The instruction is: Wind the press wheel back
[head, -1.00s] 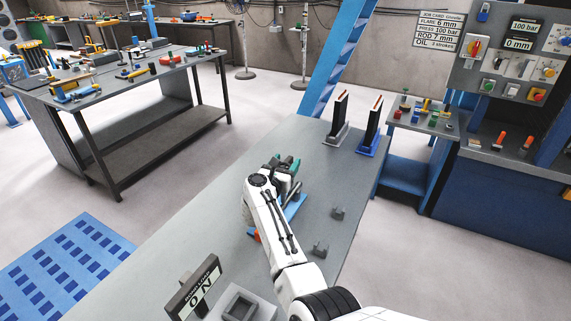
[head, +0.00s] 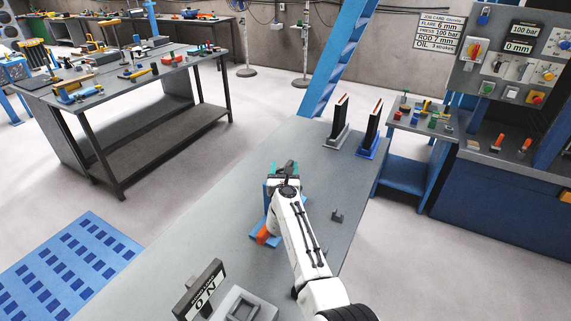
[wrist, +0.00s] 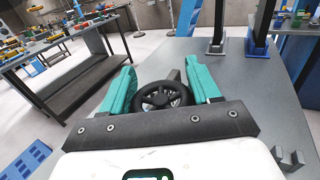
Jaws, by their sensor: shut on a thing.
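The press wheel (wrist: 161,99) is a black spoked handwheel, between the teal fingers of my gripper (wrist: 160,78) in the wrist view. My gripper is shut on it. In the head view my gripper (head: 284,170) is over the middle of the grey bench and hides most of the wheel. The press's blue body (head: 257,226) shows beside and below my wrist, with an orange part (head: 265,235) at its near end. The rest of the press is hidden behind my arm.
Two dark upright plates stand in holders, one grey (head: 336,140) and one blue (head: 372,149), at the bench's far end. A small grey bracket (head: 337,216) sits right of my arm. A sign (head: 202,292) and a grey block (head: 243,306) stand at the near left.

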